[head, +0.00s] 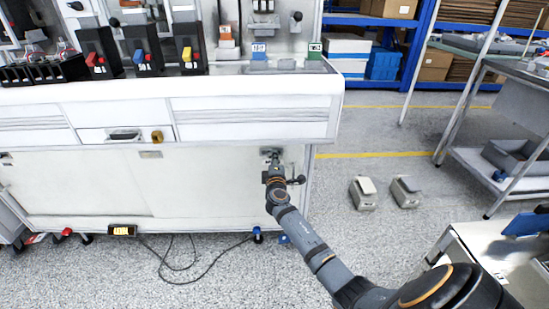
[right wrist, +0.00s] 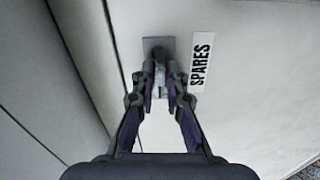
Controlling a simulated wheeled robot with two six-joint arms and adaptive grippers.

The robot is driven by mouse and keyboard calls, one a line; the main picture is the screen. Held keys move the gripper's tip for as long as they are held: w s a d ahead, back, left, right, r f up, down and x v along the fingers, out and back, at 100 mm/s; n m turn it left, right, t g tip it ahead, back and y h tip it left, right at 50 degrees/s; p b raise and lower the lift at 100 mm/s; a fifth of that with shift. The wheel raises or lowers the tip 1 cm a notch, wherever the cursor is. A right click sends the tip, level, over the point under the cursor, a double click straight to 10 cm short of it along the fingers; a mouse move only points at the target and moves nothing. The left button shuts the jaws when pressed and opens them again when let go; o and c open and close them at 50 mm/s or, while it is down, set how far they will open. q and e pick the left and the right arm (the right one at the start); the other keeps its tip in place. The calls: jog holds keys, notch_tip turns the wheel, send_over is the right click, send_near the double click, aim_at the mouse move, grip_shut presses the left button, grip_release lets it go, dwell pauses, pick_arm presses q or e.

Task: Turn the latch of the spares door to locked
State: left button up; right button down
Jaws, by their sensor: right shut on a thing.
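The spares door is a pale panel (head: 215,190) low on the front of the white bench, and it looks closed. In the right wrist view a black-on-white SPARES label (right wrist: 202,62) is on the door (right wrist: 240,100). Beside the label is the latch, with a grey plate (right wrist: 150,45) and a small handle (right wrist: 158,68). My right gripper (head: 271,157) reaches the door's upper right part, and in the wrist view its fingertips (right wrist: 158,88) are closed around the latch handle. The fingers partly hide the handle, so its exact angle is hard to tell. My left gripper is out of view.
Above the door are a drawer (head: 125,134) and a bench top with several breakers (head: 143,50). A black cable (head: 190,268) lies on the floor below. Two pedals (head: 363,193) stand on the floor to the right. A grey cart (head: 500,150) is farther right.

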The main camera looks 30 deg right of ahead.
jog(key=shift+n, duration=0.4)
jog(key=c, duration=1.4)
grip_release()
jog(key=v, duration=1.2)
jog(key=shift+s, duration=0.1)
